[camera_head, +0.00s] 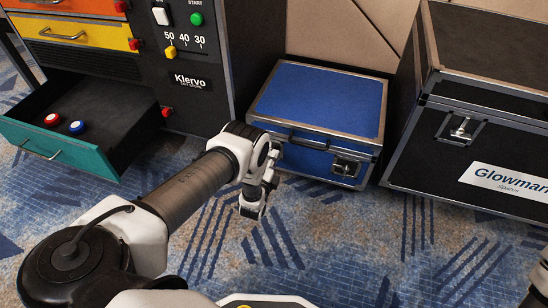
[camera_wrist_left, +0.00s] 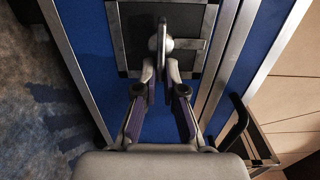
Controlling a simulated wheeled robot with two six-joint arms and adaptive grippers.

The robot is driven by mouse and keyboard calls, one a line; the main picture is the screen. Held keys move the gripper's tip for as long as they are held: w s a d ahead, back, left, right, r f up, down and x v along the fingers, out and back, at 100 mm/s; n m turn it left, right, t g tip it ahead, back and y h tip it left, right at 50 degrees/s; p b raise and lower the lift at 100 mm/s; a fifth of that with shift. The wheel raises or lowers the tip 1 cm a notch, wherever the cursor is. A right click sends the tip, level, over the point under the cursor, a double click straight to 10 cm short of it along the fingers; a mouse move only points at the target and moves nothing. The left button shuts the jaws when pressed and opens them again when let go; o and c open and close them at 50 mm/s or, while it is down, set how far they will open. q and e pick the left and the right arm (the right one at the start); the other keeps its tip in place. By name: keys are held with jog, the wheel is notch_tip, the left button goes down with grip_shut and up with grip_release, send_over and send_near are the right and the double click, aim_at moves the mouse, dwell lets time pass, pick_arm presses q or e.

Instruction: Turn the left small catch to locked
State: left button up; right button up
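The small blue case (camera_head: 318,95) stands on the carpet with a metal-edged lid. My left gripper (camera_head: 272,172) is at the left end of its front and hides the left small catch in the head view. In the left wrist view, the catch's dark plate (camera_wrist_left: 126,40) sits on the blue front. Its upright, thin turning handle (camera_wrist_left: 161,32) stands in front of a round pale boss. My left fingertips (camera_wrist_left: 160,72) are a little apart, one on each side of the handle's lower end. Contact is hard to tell. My right gripper does not show.
The right small catch (camera_head: 345,166) is on the same front, beyond the carry handle (camera_head: 308,141). A black Glowman case (camera_head: 440,150) stands to the right. A cabinet with an open teal drawer (camera_head: 55,158) stands left. Patterned carpet (camera_head: 330,240) is clear in front.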

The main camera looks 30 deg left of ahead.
pick_arm(q)
jog(key=shift+o, duration=1.4)
jog(key=v, duration=1.2)
jog(key=shift+d, duration=0.1)
